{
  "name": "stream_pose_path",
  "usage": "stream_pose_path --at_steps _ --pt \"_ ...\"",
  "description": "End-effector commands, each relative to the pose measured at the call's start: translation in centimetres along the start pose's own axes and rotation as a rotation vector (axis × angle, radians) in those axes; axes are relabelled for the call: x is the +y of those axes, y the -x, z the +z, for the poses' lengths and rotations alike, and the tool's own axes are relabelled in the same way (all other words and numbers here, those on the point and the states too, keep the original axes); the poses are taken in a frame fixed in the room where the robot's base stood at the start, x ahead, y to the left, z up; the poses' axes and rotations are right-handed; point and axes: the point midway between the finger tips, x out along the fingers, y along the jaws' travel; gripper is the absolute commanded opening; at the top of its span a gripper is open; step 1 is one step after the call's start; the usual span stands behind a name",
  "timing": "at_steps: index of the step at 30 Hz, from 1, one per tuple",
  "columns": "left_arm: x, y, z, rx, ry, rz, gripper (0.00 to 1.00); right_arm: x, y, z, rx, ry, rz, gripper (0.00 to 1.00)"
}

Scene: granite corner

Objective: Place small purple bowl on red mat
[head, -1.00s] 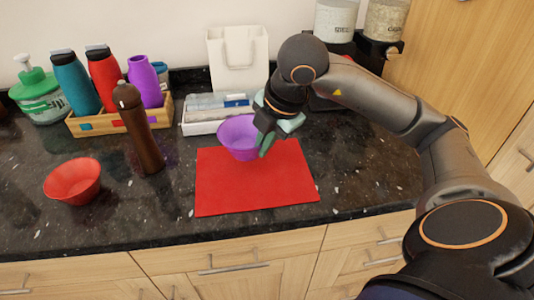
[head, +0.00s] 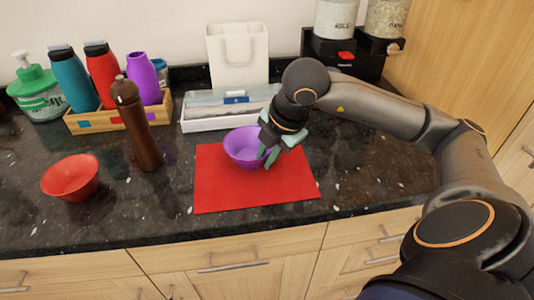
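The small purple bowl (head: 243,146) is upright at the back middle of the red mat (head: 235,190), and its base appears to be on or just above the mat. My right gripper (head: 270,157) is at the bowl's right rim, with one green finger in front of the rim. The other finger is partly hidden, and the gripper appears shut on the rim. My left gripper is not in view.
A red bowl (head: 71,178) and a brown bottle (head: 137,125) stand left of the mat. A wooden crate (head: 125,122) with bottles, a white tray (head: 218,117) and a white bag (head: 238,58) are behind. The counter right of the mat is clear.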

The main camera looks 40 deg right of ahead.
Motion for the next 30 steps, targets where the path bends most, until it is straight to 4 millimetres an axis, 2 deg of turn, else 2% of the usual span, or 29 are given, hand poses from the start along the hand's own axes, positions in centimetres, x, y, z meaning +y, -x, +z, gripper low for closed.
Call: stream_pose_path --at_steps 1,3,4,14,17,24,30 --pt "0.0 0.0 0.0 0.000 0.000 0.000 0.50 0.0 0.0 0.0 0.000 0.000 0.000 0.26" --pt "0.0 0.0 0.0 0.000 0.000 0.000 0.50 0.0 0.0 0.0 0.000 0.000 0.000 0.34" --pt "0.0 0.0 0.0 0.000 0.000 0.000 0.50 0.0 0.0 0.0 0.000 0.000 0.000 0.34" --pt "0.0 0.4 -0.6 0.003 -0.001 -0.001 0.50 0.2 0.5 0.0 0.000 0.000 0.000 0.34" --pt "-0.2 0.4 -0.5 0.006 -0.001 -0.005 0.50 0.3 1.9 0.0 0.000 0.000 0.005 0.34" --pt "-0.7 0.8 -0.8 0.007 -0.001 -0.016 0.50 0.3 7.3 0.0 -0.001 0.001 0.006 0.34" --pt "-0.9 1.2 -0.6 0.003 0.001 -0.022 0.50 0.3 10.8 0.0 0.000 0.000 0.004 0.34"
